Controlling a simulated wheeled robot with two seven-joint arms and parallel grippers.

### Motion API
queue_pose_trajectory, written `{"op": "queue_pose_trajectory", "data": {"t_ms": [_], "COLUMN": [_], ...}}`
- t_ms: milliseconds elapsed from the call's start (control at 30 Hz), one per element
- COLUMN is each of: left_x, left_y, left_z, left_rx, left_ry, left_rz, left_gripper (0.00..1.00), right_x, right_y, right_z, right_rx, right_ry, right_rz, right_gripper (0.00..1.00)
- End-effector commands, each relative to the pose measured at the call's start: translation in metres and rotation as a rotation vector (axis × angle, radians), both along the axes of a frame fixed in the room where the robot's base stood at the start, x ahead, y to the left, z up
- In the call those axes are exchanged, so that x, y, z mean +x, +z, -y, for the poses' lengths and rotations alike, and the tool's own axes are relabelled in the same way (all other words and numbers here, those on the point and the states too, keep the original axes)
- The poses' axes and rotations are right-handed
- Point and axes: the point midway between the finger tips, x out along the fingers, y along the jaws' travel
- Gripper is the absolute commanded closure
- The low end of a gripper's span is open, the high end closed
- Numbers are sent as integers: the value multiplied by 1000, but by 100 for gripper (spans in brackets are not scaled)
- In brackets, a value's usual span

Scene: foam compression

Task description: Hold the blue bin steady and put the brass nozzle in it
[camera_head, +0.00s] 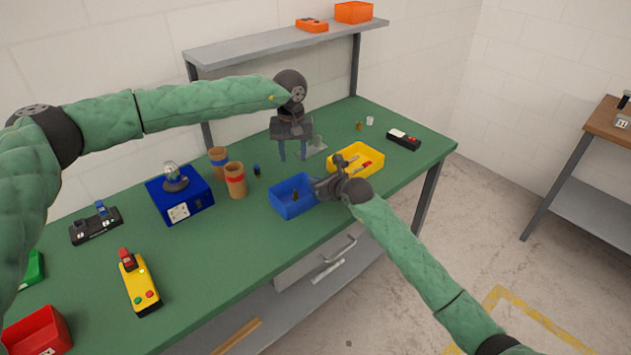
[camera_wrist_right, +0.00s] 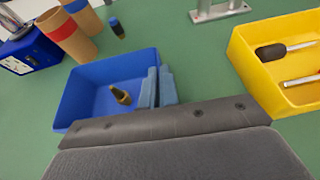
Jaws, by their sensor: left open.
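The blue bin (camera_head: 283,207) stands on the green table near its front edge. A brass nozzle (camera_wrist_right: 120,95) lies inside the bin, tilted; it also shows small in the head view (camera_head: 295,195). My right gripper (camera_wrist_right: 157,87) is at the bin's right wall, with its two fingers close together around that wall. In the head view the right gripper (camera_head: 322,187) partly covers that side of the bin. My left gripper (camera_head: 293,152) points down above the table behind the bin, open and empty, with its fingers apart.
A yellow bin (camera_head: 345,172) with tools stands right of the blue bin. Paper-brown cups (camera_head: 235,182), a small dark blue-capped item (camera_head: 257,170) and a blue box (camera_head: 180,197) stand to the left. A small brass-coloured piece (camera_head: 359,126) and a white cup (camera_head: 370,120) stand farther back.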

Motion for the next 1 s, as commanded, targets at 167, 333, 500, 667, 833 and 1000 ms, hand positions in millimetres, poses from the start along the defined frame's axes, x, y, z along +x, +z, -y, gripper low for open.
{"op": "queue_pose_trajectory", "data": {"t_ms": [167, 333, 500, 667, 833, 1000], "left_x": [0, 0, 0, 0, 0, 0], "left_y": [1, 1, 1, 1, 1, 1], "left_z": [0, 0, 0, 0, 0, 0], "left_rx": [0, 0, 0, 0, 0, 0], "left_ry": [0, 0, 0, 0, -1, 0], "left_rz": [0, 0, 0, 0, 0, 0], "left_gripper": [58, 58, 58, 58, 58, 58], "right_x": [0, 0, 0, 0, -6, -25], "right_y": [0, 0, 0, 0, 3, 12], "right_z": [0, 0, 0, 0, 4, 18], "right_rx": [0, 0, 0, 0, 0, -1], "right_ry": [0, 0, 0, 0, 0, -1], "right_rz": [0, 0, 0, 0, 0, 1], "right_gripper": [100, 88, 72, 72, 72, 72]}}
